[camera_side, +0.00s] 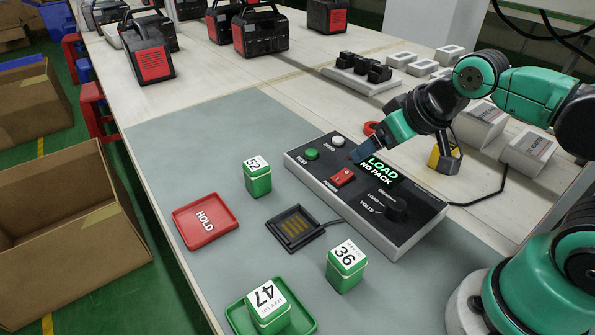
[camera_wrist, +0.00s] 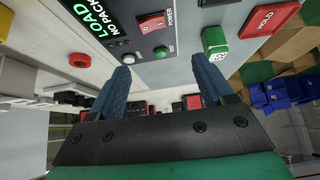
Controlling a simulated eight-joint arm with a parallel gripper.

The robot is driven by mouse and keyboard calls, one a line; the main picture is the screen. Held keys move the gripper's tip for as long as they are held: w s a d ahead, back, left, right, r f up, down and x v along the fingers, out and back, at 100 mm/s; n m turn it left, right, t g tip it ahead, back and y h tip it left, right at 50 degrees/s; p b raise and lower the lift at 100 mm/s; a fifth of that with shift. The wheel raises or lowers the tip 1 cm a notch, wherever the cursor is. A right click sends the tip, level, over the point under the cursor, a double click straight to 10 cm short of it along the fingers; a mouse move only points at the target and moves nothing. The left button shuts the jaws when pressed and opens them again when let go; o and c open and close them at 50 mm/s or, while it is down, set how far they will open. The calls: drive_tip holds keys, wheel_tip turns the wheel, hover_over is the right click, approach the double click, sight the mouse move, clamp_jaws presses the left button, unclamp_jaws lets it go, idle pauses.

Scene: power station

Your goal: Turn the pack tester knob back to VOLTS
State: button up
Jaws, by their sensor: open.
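The pack tester (camera_side: 318,181) is a dark box on the grey mat. Its display (camera_side: 380,169) reads LOAD, NO PACK, and the same text shows in the wrist view (camera_wrist: 95,20). The black knob (camera_side: 397,210) sits at the tester's right end, beside the VOLTS and LOAD labels. Its pointer is too small to read. My gripper (camera_side: 360,152) is over the tester's back edge by the display, left of and behind the knob, apart from it. In the wrist view its two blue fingers (camera_wrist: 160,64) are spread with nothing between them. The knob is outside that view.
The tester also has a red POWER switch (camera_side: 342,177), a green TEST button (camera_side: 312,154) and a white button (camera_side: 337,141). In front are an empty pack socket (camera_side: 290,231), packs 52 (camera_side: 257,180) and 36 (camera_side: 345,270), pack 47 (camera_side: 267,308) on a green tray, and a red HOLD tray (camera_side: 187,237).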

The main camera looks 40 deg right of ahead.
sight(397, 203)
drive_tip(key=s+f+m+g, duration=0.1)
drive_tip(key=m+g, duration=0.1)
drive_tip(key=s+d+f+m+g, duration=0.1)
drive_tip(key=m, duration=0.1)
drive_tip(key=s+d+f+m+g, duration=0.1)
drive_tip(key=m+g, duration=0.1)
drive_tip(key=m, duration=0.1)
drive_tip(key=shift+s+f+g, duration=0.1)
drive_tip(key=shift+s+g, duration=0.05)
drive_tip(key=shift+g, duration=0.15)
drive_tip(key=shift+s+f+m+g, duration=0.3)
drive_tip(key=shift+s+m+g, duration=0.2)
drive_tip(key=shift+m+g, duration=0.3)
drive_tip(key=shift+f, duration=2.7)
clamp_jaws()
